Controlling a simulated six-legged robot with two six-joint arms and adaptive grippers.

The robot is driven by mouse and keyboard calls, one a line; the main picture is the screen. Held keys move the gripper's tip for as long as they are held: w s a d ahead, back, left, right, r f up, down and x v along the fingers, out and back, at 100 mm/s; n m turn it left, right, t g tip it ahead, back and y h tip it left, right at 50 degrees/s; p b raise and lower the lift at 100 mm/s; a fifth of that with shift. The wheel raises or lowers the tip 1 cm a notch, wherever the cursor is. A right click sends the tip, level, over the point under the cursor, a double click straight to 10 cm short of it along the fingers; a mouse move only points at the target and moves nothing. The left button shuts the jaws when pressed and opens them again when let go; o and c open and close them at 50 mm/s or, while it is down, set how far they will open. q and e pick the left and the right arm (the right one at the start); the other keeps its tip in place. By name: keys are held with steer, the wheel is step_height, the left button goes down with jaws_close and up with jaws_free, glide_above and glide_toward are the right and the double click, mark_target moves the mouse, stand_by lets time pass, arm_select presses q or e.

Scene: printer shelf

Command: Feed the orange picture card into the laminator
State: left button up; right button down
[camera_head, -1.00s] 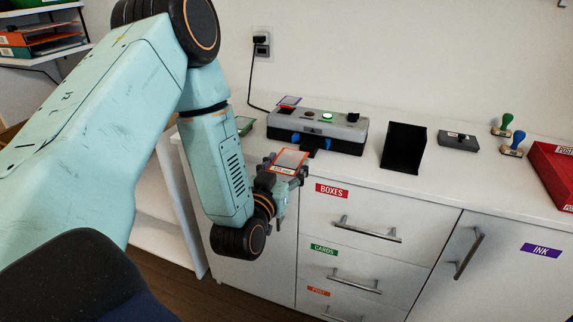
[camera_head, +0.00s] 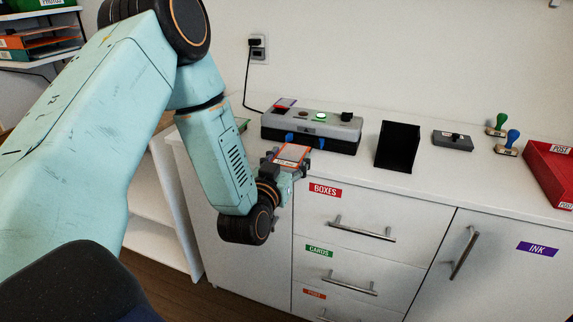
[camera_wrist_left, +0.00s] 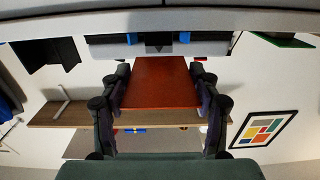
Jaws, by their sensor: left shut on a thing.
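My left gripper (camera_head: 290,165) is shut on the orange-edged picture card (camera_head: 291,154), held out roughly flat past its fingertips. In the left wrist view the card (camera_wrist_left: 161,82) shows a plain orange-red face between the two fingers (camera_wrist_left: 160,100). Its far end points at the laminator's front (camera_wrist_left: 110,50), between two blue guides (camera_wrist_left: 184,37). Whether the card's tip touches the slot cannot be told. My right gripper is not in view.
The white cabinet top (camera_head: 365,172) also carries a black open bin (camera_head: 398,145), a grey box with a knob (camera_head: 452,140), two stamps (camera_head: 508,145) and a red tray (camera_head: 550,172).

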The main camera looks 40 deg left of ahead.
mark_target(297, 147)
arm_select(q)
steer(key=shift+w+a+f, duration=0.2)
steer(key=shift+w+f, duration=0.05)
steer(key=shift+w, duration=0.35)
steer(key=shift+b+x, duration=0.55)
steer(key=shift+x, duration=1.4)
steer(key=shift+w+d+f, duration=0.1)
steer(key=shift+x, duration=1.2)
steer(key=o, duration=1)
steer(key=shift+o, duration=0.2)
